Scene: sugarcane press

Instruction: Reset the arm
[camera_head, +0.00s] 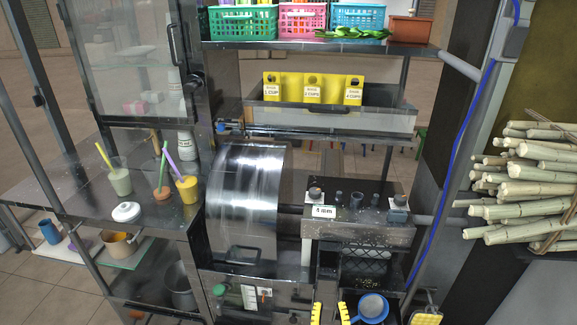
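My gripper (330,314) shows only at the bottom edge of the head view, as two yellow ridged fingertips with a clear gap between them. It is open, and I see nothing between the fingertips. The rest of my arm is out of the frame. The fingertips appear in front of the lower part of the sugarcane press (245,200), left of a blue round strainer or cup (372,306). I cannot tell whether they touch anything.
A metal counter (75,195) at left holds drink cups (118,178) with straws and a white lid (126,212). Sugarcane stalks (530,180) are stacked at right. Coloured baskets (243,22) stand on a shelf above. A yellow object (426,317) lies at the bottom right.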

